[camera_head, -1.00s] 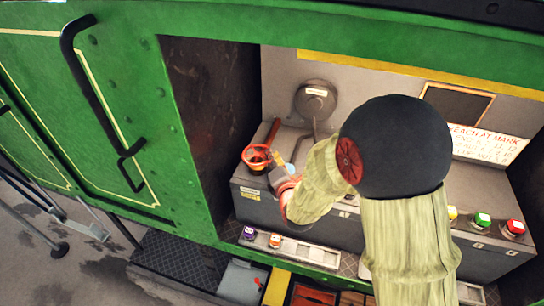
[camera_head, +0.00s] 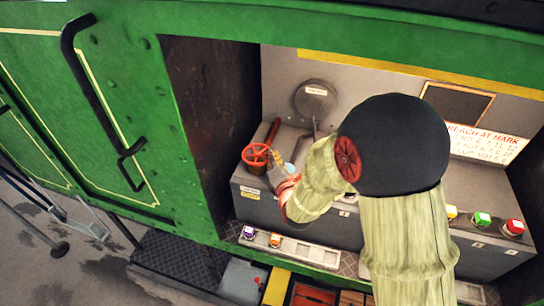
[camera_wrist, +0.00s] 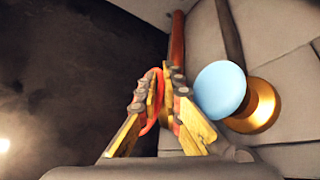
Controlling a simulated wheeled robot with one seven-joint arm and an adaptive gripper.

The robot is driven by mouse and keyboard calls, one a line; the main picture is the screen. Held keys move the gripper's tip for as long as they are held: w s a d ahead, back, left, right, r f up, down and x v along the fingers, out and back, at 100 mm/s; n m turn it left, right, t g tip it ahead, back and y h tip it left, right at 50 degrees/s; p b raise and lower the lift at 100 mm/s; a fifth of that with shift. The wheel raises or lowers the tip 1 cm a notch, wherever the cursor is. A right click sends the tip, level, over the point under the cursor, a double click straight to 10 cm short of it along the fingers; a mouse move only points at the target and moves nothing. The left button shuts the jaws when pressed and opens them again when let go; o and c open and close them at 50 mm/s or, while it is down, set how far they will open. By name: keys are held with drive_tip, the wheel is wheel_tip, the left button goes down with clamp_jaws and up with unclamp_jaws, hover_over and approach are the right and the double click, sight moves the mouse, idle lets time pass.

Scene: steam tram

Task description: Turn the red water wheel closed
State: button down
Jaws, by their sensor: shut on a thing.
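The red water wheel (camera_head: 255,156) is a spoked handwheel at the left end of the grey counter inside the green tram's opening. My gripper (camera_head: 273,156) is at the right side of the wheel, at the end of my pale ribbed arm. In the wrist view the red rim (camera_wrist: 151,105) lies between the two yellow, dark-padded fingers of my gripper (camera_wrist: 160,92), which are shut on it. Most of the wheel is hidden there by the fingers.
A pale blue knob on a brass stem (camera_wrist: 222,90) stands close to the right finger. A red-handled lever (camera_head: 272,132) rises behind the wheel. A round grey cover (camera_head: 314,99) is on the back wall. Coloured knobs (camera_head: 480,218) line the right side.

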sight(261, 164)
drive_tip(key=shift+f, duration=0.1)
drive_tip(key=shift+s+a+m+h, duration=0.3)
drive_tip(key=shift+m+h, duration=0.3)
drive_tip(key=shift+h, duration=0.3)
drive_tip(key=shift+s+a+m+h, duration=0.15)
drive_tip(key=shift+s+m+h, duration=0.1)
drive_tip(key=shift+m+h, duration=0.5)
drive_tip(key=m+h+p, duration=0.1)
drive_tip(key=h+p, duration=0.2)
drive_tip(key=s+a+m+h+p, duration=0.1)
drive_tip(key=p, duration=0.1)
drive_tip(key=shift+r+m+g, duration=0.3)
drive_tip(key=shift+m+g, duration=0.05)
drive_tip(key=shift+g, duration=0.05)
drive_tip(key=m+h+p, duration=0.1)
drive_tip(key=h+p, duration=0.1)
drive_tip(key=p, duration=0.1)
drive_tip(key=m+g+h+p, duration=0.1)
drive_tip(key=shift+s+a+m+h, duration=0.25)
drive_tip(key=shift+s+a+m, duration=0.05)
drive_tip(key=shift+a, duration=0.1)
drive_tip(key=m+g+h+p, duration=0.1)
drive_tip(key=a+m+g+h+p, duration=0.1)
drive_tip(key=p, duration=0.1)
drive_tip(key=m+g+h+p, duration=0.1)
drive_tip(key=shift+s+a+f+m+h+p, duration=0.15)
drive_tip(key=shift+s+f+m+h+p, duration=0.15)
drive_tip(key=shift+p, duration=0.05)
drive_tip(key=shift+g, duration=0.3)
